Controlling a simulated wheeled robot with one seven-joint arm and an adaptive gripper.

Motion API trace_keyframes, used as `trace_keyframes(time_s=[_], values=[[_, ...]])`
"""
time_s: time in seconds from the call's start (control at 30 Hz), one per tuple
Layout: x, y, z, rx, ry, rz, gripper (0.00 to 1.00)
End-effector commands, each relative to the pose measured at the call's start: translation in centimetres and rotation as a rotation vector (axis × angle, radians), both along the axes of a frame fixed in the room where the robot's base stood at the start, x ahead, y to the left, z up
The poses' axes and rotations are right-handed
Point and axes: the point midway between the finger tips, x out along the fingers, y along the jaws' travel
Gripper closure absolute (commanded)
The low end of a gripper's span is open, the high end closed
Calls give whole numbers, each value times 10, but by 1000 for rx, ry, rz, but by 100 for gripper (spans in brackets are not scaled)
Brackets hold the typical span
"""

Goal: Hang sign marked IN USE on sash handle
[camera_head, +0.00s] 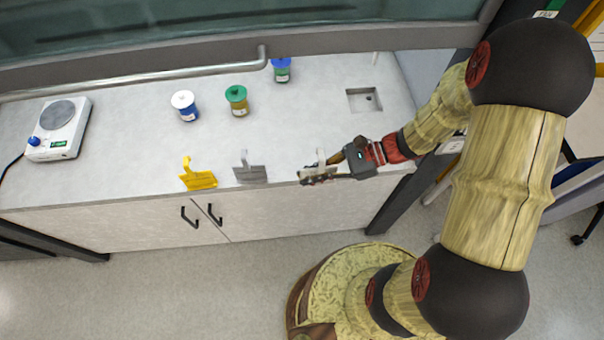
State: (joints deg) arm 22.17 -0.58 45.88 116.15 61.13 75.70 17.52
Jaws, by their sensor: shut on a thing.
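My gripper (322,174) is at the front edge of the worktop, right of centre, shut on a pale sign (320,157). The fingers and dark parts hide much of this sign; its hook points up. A yellow hooked sign (200,180) and a grey hooked sign (250,173) stand to the left along the front edge. The lettering on all the signs is too small to read. The sash handle (150,81) is a long metal bar in front of the sash, at the upper left, well away from my gripper.
A hotplate (62,128) stands at the left. A blue-and-white jar (185,106), a green-lidded jar (237,100) and a blue-lidded jar (281,70) stand behind the signs. A small sink (364,100) is at the right. The worktop between jars and signs is clear.

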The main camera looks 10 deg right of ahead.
Motion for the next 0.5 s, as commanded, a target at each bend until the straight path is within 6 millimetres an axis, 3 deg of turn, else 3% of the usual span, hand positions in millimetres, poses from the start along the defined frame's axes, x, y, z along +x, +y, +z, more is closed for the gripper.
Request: trace_keyframes(time_s=[0.2, 0.5], values=[[36, 8, -38, 1, 4, 1, 100], [56, 12, -58, 1, 1, 0, 100]])
